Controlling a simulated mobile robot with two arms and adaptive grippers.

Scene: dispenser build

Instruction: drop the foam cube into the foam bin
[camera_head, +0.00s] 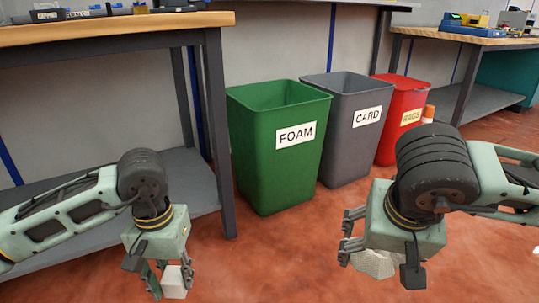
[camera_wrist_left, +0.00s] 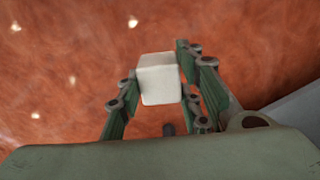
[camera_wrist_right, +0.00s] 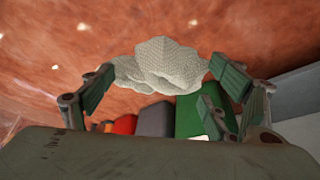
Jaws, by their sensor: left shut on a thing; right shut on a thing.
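The foam cube (camera_head: 174,284) is small and off-white. My left gripper (camera_head: 166,277) is shut on it and holds it in the air, low at the left front; the left wrist view shows the cube (camera_wrist_left: 159,78) between the fingers. The green foam bin (camera_head: 262,165), labelled FOAM, stands on the floor ahead, to the right of and beyond my left gripper. Its top is open; its bottom inside is hidden. My right gripper (camera_head: 380,258) is shut on a crumpled whitish textured cloth (camera_wrist_right: 168,65), at the right front.
A grey CARD bin (camera_head: 345,145) and a red rag bin (camera_head: 395,140) stand to the right of the foam bin. A wooden-topped workbench (camera_head: 120,26) with a lower shelf stands at left. Another bench (camera_head: 465,36) is at right. The floor in front of the bins is clear.

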